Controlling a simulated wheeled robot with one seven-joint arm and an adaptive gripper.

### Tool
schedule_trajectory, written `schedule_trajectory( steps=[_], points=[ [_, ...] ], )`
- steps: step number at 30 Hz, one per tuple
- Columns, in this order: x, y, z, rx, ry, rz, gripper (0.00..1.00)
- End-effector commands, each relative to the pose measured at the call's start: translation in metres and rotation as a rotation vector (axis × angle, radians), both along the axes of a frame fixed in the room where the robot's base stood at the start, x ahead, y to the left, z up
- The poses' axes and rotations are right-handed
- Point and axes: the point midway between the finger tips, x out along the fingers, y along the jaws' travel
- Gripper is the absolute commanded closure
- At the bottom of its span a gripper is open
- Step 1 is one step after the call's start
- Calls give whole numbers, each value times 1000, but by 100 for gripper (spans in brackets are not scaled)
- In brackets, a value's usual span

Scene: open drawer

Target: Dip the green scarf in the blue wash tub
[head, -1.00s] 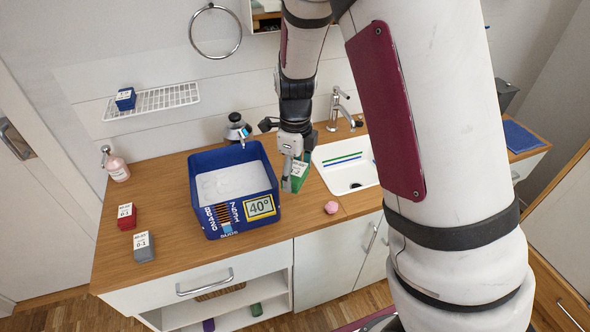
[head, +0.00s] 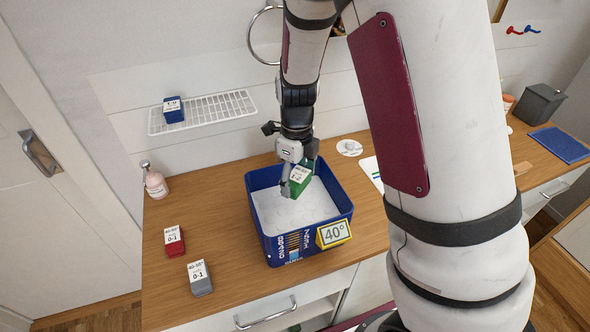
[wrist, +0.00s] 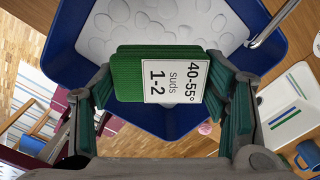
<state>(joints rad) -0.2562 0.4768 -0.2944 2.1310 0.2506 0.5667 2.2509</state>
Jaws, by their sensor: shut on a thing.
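The green scarf (head: 301,181) is a folded block with a white label. In the wrist view the scarf (wrist: 130,75) has a label reading 40-55°, suds, 1-2. My gripper (head: 291,187) is shut on it, with one finger on each side in the wrist view. The blue wash tub (head: 263,228) stands on the wooden counter, filled with white suds and bearing a 40° sign. The scarf is over the back middle of the tub, inside its outline. I cannot tell if its underside touches the suds. The tub (wrist: 290,48) lies behind the scarf in the wrist view.
A red cloth block (head: 174,243) and a grey one (head: 200,279) lie left of the tub. A soap bottle (head: 155,183) stands at the back left. A wire shelf (head: 215,110) with a blue block (head: 173,110) hangs on the wall.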

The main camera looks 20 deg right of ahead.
Motion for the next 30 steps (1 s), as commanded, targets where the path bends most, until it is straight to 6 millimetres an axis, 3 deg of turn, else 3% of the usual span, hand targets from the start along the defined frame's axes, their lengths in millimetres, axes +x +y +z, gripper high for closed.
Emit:
schedule_trajectory(
  steps=[6,30],
  points=[
    [4,0,-37,1,1,0,60],
    [2,0,-145,1,1,-1,60]
  ],
)
